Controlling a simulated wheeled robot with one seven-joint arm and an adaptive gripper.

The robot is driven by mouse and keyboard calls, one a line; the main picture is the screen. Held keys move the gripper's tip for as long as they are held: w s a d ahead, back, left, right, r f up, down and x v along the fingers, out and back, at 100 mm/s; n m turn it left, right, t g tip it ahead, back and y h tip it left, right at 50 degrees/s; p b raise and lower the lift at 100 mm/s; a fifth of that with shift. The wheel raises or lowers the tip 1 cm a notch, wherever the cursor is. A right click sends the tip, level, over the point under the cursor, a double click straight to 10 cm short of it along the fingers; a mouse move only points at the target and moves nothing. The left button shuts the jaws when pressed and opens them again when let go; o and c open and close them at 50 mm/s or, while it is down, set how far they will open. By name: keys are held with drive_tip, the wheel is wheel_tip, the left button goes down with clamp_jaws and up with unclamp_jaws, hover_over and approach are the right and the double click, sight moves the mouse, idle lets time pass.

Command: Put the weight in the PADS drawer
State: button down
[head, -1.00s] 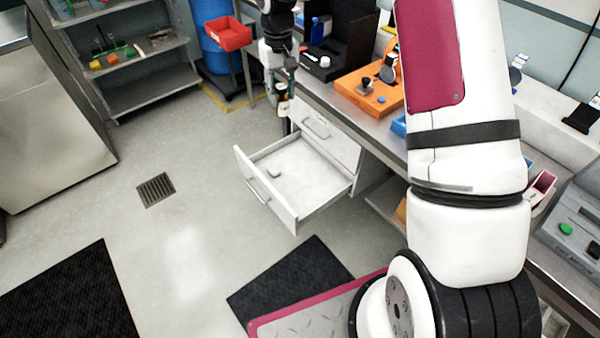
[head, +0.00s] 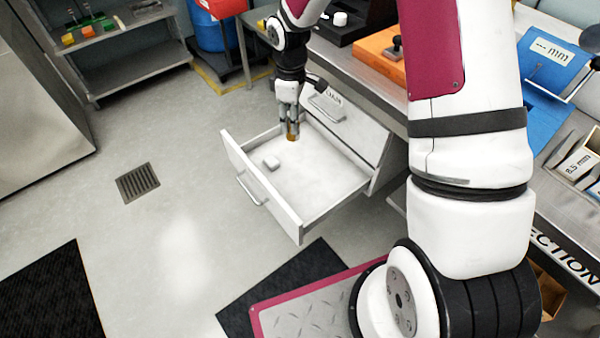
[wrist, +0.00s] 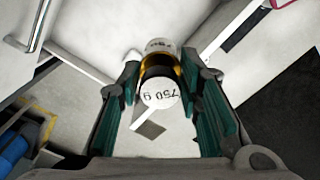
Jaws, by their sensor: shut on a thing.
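The weight (wrist: 160,93) is a small cylinder with an amber-brown band and a white end marked "750 g" in the wrist view. My gripper (wrist: 160,70) is shut on it, with teal-padded fingers on both sides. In the head view my gripper (head: 291,124) points down, with the brown part of the weight (head: 292,137) below its fingertips. They appear over the far left part of an open white drawer (head: 325,181); the exact height above its floor is unclear. A small white block (head: 271,162) lies inside. I cannot read this drawer's label.
A shut drawer (head: 345,127) with a handle and a partly readable label sits above the open one. The workbench (head: 365,83) carries an orange block (head: 385,56). The floor left of the drawer is clear.

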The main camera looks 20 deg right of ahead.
drive_tip(key=s+f+n+b, duration=0.1)
drive_tip(key=f+n+b, duration=0.1)
drive_tip(key=f+b, duration=0.3)
drive_tip(key=s+f+n+b, duration=0.1)
drive_tip(key=f+n+b, duration=0.2)
drive_tip(key=f, duration=1)
drive_tip(key=f+n+b, duration=0.2)
drive_tip(key=f+b, duration=0.6)
drive_tip(key=f, duration=0.1)
drive_tip(key=shift+s+d+f, duration=0.1)
drive_tip(key=shift+s+d, duration=0.1)
drive_tip(key=shift+s, duration=0.2)
drive_tip(key=shift+f, duration=0.2)
drive_tip(key=c, duration=1.2)
unclamp_jaws()
drive_tip(key=shift+o, duration=0.2)
drive_tip(key=shift+r, duration=0.1)
